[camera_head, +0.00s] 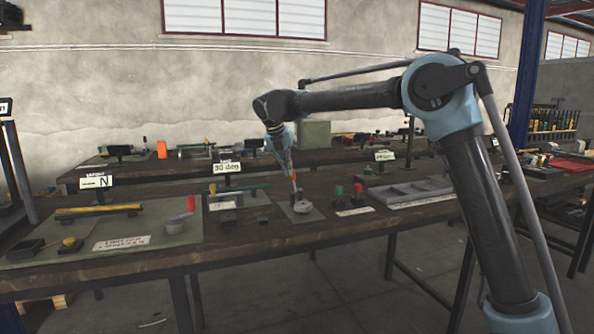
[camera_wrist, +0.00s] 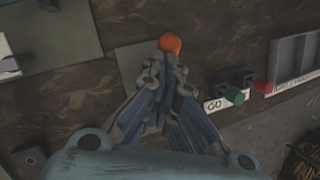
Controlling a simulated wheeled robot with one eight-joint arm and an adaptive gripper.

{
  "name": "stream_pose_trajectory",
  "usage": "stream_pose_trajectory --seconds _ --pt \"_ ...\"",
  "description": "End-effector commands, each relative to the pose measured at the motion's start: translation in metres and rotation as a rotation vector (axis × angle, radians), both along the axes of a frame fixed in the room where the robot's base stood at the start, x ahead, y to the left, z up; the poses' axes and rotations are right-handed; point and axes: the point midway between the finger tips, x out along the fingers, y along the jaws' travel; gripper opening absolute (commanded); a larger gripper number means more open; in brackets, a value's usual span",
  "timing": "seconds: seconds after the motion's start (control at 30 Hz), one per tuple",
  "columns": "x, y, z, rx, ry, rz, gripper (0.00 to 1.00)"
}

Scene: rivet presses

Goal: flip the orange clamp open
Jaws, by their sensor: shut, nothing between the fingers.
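The orange clamp shows its orange tip (camera_wrist: 170,43) in the wrist view, just beyond my fingertips. In the head view its grey base (camera_head: 302,207) sits on a small grey-green mat on the front bench. My gripper (camera_wrist: 164,68) is shut with nothing between its fingers. In the head view my gripper (camera_head: 294,185) points down over the clamp, and only a bit of orange shows beside the fingers. The fingertips look very close to the orange tip; I cannot tell whether they touch. The fingers hide most of the clamp in the wrist view.
Right of the clamp are a green button (camera_wrist: 235,96), a red button (camera_wrist: 262,87) and a grey compartment tray (camera_head: 412,190). To the left are a red-handled device (camera_head: 191,204) and a yellow bar (camera_head: 98,208). An orange block (camera_head: 162,149) stands on the rear bench.

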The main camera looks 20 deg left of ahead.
Motion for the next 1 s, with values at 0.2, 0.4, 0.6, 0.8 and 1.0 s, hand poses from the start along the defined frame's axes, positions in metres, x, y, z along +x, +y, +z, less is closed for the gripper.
stream_pose_trajectory --seconds 0.2,0.4,0.6,0.8,1.0 --pt "0.012 0.016 -0.008 0.000 -0.001 0.000 0.00" --pt "0.019 0.029 -0.017 0.000 -0.002 0.005 0.00" --pt "0.024 0.037 -0.024 0.001 -0.001 0.007 0.00" --pt "0.027 0.040 -0.029 0.001 -0.002 0.008 0.00" --pt "0.028 0.041 -0.031 0.001 -0.002 0.008 0.00"
